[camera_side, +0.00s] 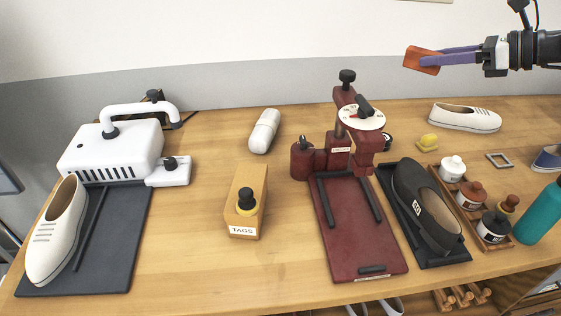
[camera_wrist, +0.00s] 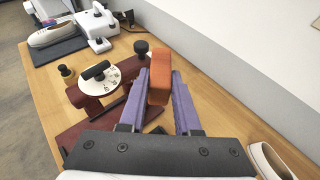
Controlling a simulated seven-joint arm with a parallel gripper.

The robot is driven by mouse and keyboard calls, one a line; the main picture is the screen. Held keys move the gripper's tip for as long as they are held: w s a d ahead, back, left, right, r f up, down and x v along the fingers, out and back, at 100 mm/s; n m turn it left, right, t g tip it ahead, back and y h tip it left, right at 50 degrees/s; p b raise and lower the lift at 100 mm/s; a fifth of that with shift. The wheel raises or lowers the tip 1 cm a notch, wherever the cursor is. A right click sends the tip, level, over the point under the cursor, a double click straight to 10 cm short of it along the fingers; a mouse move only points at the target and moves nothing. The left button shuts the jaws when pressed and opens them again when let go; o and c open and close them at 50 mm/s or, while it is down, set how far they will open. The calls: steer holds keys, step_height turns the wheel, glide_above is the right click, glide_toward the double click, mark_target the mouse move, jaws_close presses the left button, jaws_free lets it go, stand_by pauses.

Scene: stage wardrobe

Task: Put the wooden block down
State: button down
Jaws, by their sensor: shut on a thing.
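The wooden block (camera_side: 421,60) is orange-brown and is held high above the back right of the table. It also shows in the wrist view (camera_wrist: 159,78), between the purple fingers. My gripper (camera_side: 440,58) is shut on it, and the block is clear of everything below. In the wrist view my gripper (camera_wrist: 160,88) points over the dark red press. The block looks slightly tilted in the side view.
Below stand a dark red press (camera_side: 352,130) with a round dial, a yellow lump (camera_side: 428,141), a white shoe (camera_side: 465,117), a black shoe (camera_side: 428,210) and a rack of small pots (camera_side: 470,205). Bare wood (camera_side: 300,240) lies left of the press.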

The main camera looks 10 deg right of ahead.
steer(key=s+a+n+g+y, duration=0.15)
steer(key=s+a, duration=0.35)
steer(key=a, duration=0.7)
steer(key=s+a+n+g+y, duration=0.1)
steer(key=s+a+n+g, duration=0.35)
steer(key=a, duration=0.75)
steer(key=s+a+n+g, duration=0.3)
steer(key=s+a, duration=1.1)
steer(key=s, duration=0.2)
glide_above(196, 271)
steer(key=shift+y, duration=0.45)
steer(key=f, duration=2.6)
steer(key=shift+s+d+f, duration=0.25)
steer(key=shift+d+f, duration=0.15)
steer(key=shift+w+a+f, duration=0.25)
steer(key=shift+a+f, duration=0.1)
steer(key=shift+f, duration=1.75)
